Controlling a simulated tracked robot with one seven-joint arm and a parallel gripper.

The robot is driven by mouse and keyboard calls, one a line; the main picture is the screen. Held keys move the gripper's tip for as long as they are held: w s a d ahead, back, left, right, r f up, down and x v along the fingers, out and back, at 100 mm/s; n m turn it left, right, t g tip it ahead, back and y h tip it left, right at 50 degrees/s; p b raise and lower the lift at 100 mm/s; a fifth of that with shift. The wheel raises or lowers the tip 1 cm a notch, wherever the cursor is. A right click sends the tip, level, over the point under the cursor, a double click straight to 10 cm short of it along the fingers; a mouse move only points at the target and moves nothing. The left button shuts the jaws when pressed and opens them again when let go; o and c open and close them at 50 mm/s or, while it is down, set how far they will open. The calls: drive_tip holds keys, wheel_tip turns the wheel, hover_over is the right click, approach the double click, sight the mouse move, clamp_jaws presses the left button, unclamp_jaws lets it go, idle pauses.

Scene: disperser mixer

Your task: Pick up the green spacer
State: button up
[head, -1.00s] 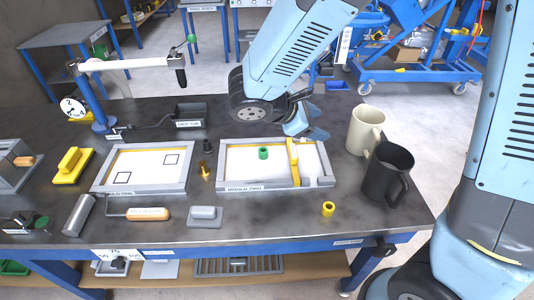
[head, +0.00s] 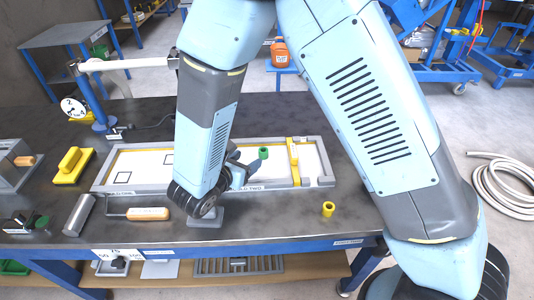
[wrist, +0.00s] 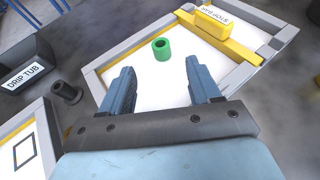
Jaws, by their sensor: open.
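The green spacer (head: 264,153) is a short hollow cylinder standing upright on the white floor of the frame labelled mould two (head: 322,159). It also shows in the wrist view (wrist: 162,49), ahead of the fingertips and roughly between them, a little to the left. My gripper (wrist: 163,78) is open and empty, apart from the spacer. In the head view my gripper (head: 246,172) is low over the mould's left part, with the spacer to its right; my arm hides part of that mould and of its neighbour.
A yellow stop bar (wrist: 225,38) crosses mould two beyond the spacer. A dark cylinder (wrist: 67,92) and a drip tub (wrist: 27,65) stand to the left. A yellow spacer (head: 328,209) stands near the table's front edge. The mould's frame walls are raised.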

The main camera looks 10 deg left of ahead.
sight(262, 151)
drive_tip(key=x, duration=1)
drive_tip(key=shift+f, duration=0.3)
clamp_jaws()
drive_tip(key=shift+r, duration=0.15)
